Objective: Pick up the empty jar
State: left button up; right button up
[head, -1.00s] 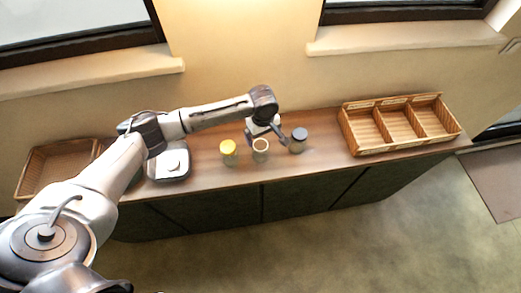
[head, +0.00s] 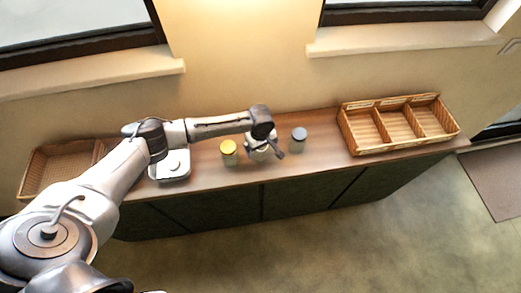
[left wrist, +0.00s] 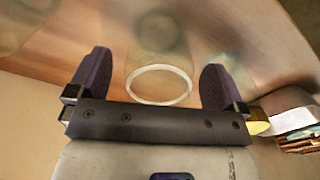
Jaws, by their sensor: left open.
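The empty jar is open-topped, with a pale round rim (left wrist: 160,86) that shows between my two fingers in the left wrist view. In the head view it is mostly hidden by my left gripper (head: 266,152), which is over it on the counter. My left gripper (left wrist: 157,75) is open, one dark finger on each side of the rim, with gaps between rim and fingers. A yellow-lidded jar (head: 229,152) stands to the left and a blue-grey-lidded jar (head: 298,140) to the right. My right gripper is not in view.
The wooden counter (head: 325,167) runs along the wall. A three-compartment wicker tray (head: 398,146) stands at its right. A white-topped device (head: 170,178) and a wicker basket (head: 30,180) are at the left. The yellow lid (left wrist: 258,122) is close beside one finger.

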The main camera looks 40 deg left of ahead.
pick_arm(q)
jog(key=c, duration=1)
jog(key=shift+c, duration=0.4)
jog(key=shift+r, duration=0.15)
